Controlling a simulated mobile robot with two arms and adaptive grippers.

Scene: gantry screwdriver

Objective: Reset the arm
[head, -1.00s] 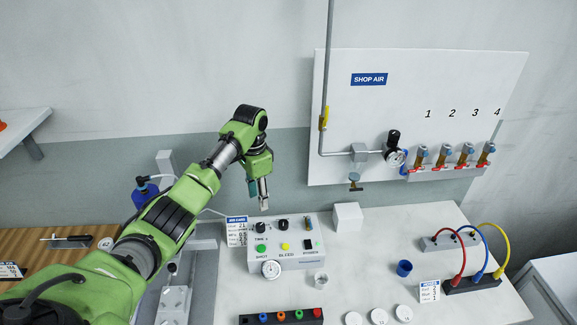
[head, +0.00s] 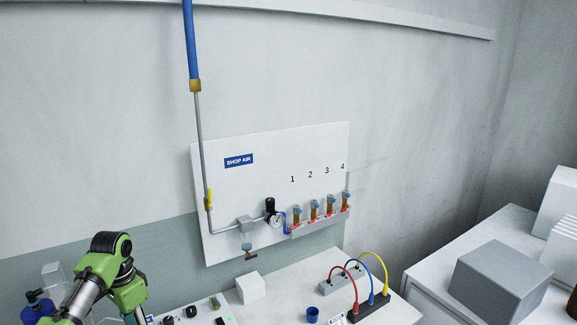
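My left arm (head: 104,262), green and black, comes in at the lower left and bends downward at its wrist. Only the dark upper part of my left gripper (head: 139,316) shows at the bottom edge. Its fingertips are cut off, so I cannot see whether it is open or holds anything. The control box (head: 204,314) with knobs is to its right, mostly cut off by the bottom edge. My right arm and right gripper are not in view.
The shop air panel (head: 222,190) with a gauge (head: 275,219) and several numbered valves hangs on the wall. A white block (head: 251,287), a blue cup (head: 312,314) and a cable block (head: 369,309) stand on the bench. A grey box (head: 502,282) sits on the right-hand counter.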

